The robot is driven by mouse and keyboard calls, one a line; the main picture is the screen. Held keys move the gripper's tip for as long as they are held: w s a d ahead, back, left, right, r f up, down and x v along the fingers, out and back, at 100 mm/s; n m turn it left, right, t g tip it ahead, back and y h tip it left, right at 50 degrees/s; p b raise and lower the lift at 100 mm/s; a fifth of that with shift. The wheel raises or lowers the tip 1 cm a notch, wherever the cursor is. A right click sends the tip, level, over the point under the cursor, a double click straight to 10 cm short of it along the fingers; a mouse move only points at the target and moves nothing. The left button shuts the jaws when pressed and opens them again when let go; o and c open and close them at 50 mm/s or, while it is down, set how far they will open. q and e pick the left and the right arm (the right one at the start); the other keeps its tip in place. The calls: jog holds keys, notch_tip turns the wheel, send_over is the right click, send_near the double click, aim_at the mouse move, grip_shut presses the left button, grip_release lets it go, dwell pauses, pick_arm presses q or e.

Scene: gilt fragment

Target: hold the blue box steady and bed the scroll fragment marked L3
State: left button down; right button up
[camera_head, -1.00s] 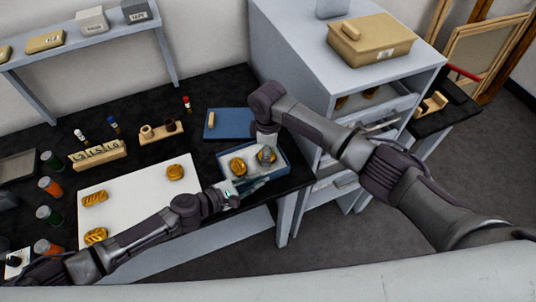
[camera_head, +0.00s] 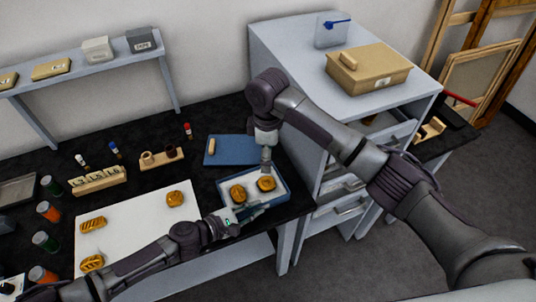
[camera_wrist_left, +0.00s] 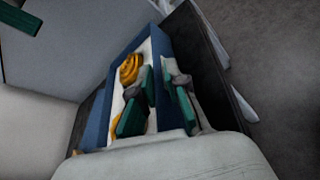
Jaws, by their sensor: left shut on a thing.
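The blue box (camera_head: 281,199), lined in white, stands at the bench's front edge. Two gilt fragments lie in it, one at left (camera_head: 237,193) and one at right (camera_head: 266,184); no L3 mark is readable. My left gripper (camera_head: 246,214) is shut on the box's near wall, its teal fingers (camera_wrist_left: 160,105) on either side of that wall in the left wrist view.
Three more gilt fragments lie on a white sheet (camera_head: 135,225). A blue panel (camera_head: 229,150) lies behind the box. A lettered wooden rack (camera_head: 97,180) and several jars stand at left. A grey drawer cabinet (camera_head: 285,55) closes off the right.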

pick_arm(q)
jog(key=shift+s+a+f, duration=0.2)
jog(key=shift+a+f, duration=0.05)
jog(key=shift+f, duration=0.3)
jog(key=c, duration=1.1)
grip_release()
jog(key=shift+w+r, duration=0.1)
jog(key=shift+w, duration=0.1)
